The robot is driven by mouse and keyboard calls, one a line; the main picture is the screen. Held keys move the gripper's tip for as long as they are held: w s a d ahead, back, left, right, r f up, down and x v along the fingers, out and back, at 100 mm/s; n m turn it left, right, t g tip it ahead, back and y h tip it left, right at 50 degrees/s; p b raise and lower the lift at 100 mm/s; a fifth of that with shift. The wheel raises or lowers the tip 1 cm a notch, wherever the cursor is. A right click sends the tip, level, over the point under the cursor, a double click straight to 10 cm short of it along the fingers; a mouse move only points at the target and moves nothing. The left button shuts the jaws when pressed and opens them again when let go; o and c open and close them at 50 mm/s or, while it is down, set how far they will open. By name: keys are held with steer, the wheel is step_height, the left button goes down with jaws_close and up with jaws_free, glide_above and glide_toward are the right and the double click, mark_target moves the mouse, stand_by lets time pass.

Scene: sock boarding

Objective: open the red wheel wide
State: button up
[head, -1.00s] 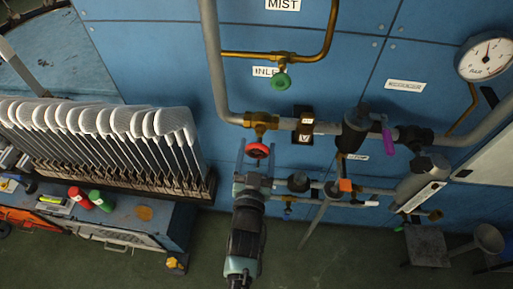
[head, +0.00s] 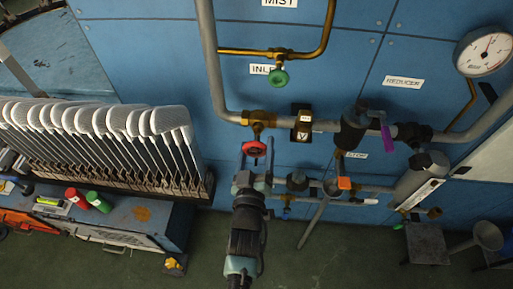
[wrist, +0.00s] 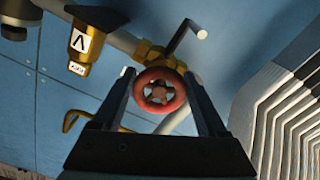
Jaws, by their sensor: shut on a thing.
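The red wheel (head: 254,149) sits on a brass valve (head: 258,119) on the grey pipe, beside the INLET label. In the wrist view the red wheel (wrist: 160,91) faces the camera, with its spokes and hub showing and the brass valve body (wrist: 158,56) behind it. My gripper (head: 256,153) reaches up from below, its two fingers on either side of the wheel. In the wrist view the fingers of my gripper (wrist: 160,85) flank the rim left and right, shut on it. The exact contact at the rim is hard to see.
A green wheel (head: 279,78) on a brass pipe is above. A black and brass block (head: 302,122) and a purple lever (head: 387,138) are to the right. A rack of white sock boards (head: 100,120) stands at left. A pressure gauge (head: 486,52) is at upper right.

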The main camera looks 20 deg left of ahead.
stand_by(0.3)
steer(key=o, duration=1.3)
steer(key=shift+s, duration=0.15)
steer(key=b+v, duration=0.1)
steer(key=v, duration=1.1)
steer(key=shift+s+d, duration=0.15)
steer(key=shift+s, duration=0.2)
